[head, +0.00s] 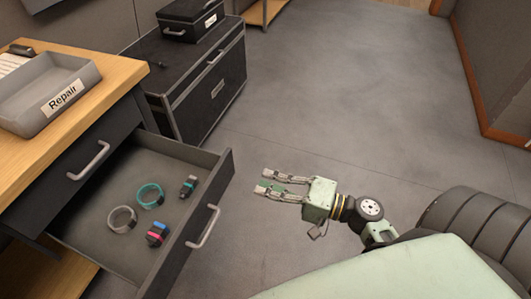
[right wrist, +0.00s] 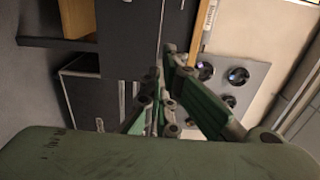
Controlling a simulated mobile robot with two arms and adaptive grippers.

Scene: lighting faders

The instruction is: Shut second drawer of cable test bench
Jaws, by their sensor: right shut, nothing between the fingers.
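The cable test bench (head: 125,80) stands at the left with a wooden top and dark drawers. Its upper drawer (head: 75,165) is shut. The second drawer (head: 190,235), below it, is pulled far out, its front panel and silver handle (head: 204,227) facing right. My right gripper (head: 265,182) is shut and empty, to the right of the drawer front. Its fingers point left toward the panel, with a gap of floor between. In the right wrist view its fingers (right wrist: 160,95) show in front of dark furniture. My left gripper is not in view.
The drawer holds a teal coil (head: 150,195), a grey coil (head: 122,219) and small connectors (head: 157,234). A grey "Repair" tray (head: 45,115) sits on the bench top. A black case (head: 210,90) stands behind. The floor to the right is clear.

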